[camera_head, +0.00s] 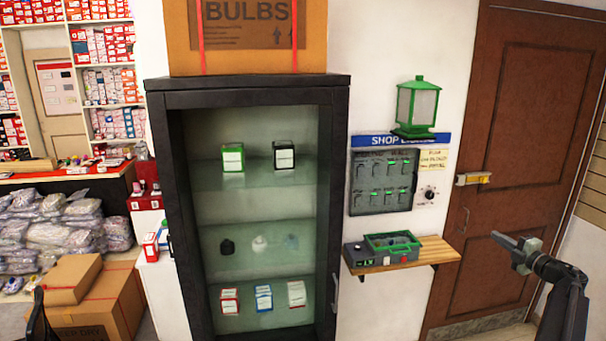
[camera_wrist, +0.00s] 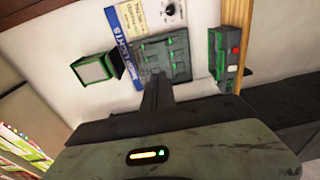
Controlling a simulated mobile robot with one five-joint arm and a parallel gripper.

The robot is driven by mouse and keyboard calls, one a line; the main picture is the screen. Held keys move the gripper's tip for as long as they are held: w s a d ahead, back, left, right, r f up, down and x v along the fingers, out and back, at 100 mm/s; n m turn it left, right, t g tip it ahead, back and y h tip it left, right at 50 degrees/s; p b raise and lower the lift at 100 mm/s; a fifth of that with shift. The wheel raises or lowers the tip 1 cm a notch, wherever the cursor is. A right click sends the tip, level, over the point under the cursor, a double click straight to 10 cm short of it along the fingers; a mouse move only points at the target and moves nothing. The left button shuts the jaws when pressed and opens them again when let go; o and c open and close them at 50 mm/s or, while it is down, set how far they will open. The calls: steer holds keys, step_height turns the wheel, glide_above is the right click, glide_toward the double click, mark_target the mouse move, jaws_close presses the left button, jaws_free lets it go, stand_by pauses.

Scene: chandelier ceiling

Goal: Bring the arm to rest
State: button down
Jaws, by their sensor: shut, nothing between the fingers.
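My gripper (camera_head: 508,243) is at the right of the head view, in front of the brown door. It points left toward the wooden shelf and looks shut and empty. In the wrist view my gripper (camera_wrist: 157,88) reaches up from the bottom, its fingers together, with the wall panel behind it. It appears apart from everything around it.
A dark glass-front cabinet (camera_head: 340,120) holds boxes and bulbs. A switch panel (camera_head: 382,182), green lantern (camera_head: 416,108) and small wooden shelf (camera_head: 440,251) with a green-trimmed device (camera_head: 393,243) are on the wall. The door (camera_head: 520,110) has a yellow latch (camera_head: 473,179). Cartons (camera_head: 100,300) stand lower left.

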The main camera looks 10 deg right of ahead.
steer(key=w+a+r+m+h+b, duration=0.2)
steer(key=w+a+m+h, duration=0.65)
steer(key=m, duration=0.25)
steer(key=a+f+m+g+h, duration=0.3)
steer(key=a+f+m+g, duration=0.35)
steer(key=a+f, duration=0.5)
steer(key=s+a+f+m+g+y+b, duration=0.1)
steer(key=s+a+f+g+y, duration=0.15)
steer(key=a+f, duration=0.4)
steer(key=s+a+f+m+g+y, duration=0.1)
steer(key=s+a+f+g, duration=0.15)
steer(key=a, duration=0.75)
steer(key=s+a+f+m+g+y+b, duration=0.1)
steer(key=s+a+f+y, duration=0.1)
steer(key=s+a+f, duration=0.45)
steer(key=s+a+f+g+y, duration=0.1)
steer(key=s+a, duration=0.2)
steer(key=a, duration=0.3)
steer(key=s+a+f+n+g+y, duration=0.1)
steer(key=s+a+g, duration=0.1)
steer(key=a, duration=0.4)
steer(key=s+a+g+y, duration=0.2)
steer(key=s+a, duration=0.3)
steer(key=a, duration=0.1)
steer(key=shift+a+f, duration=0.4)
steer(key=shift+d, duration=0.1)
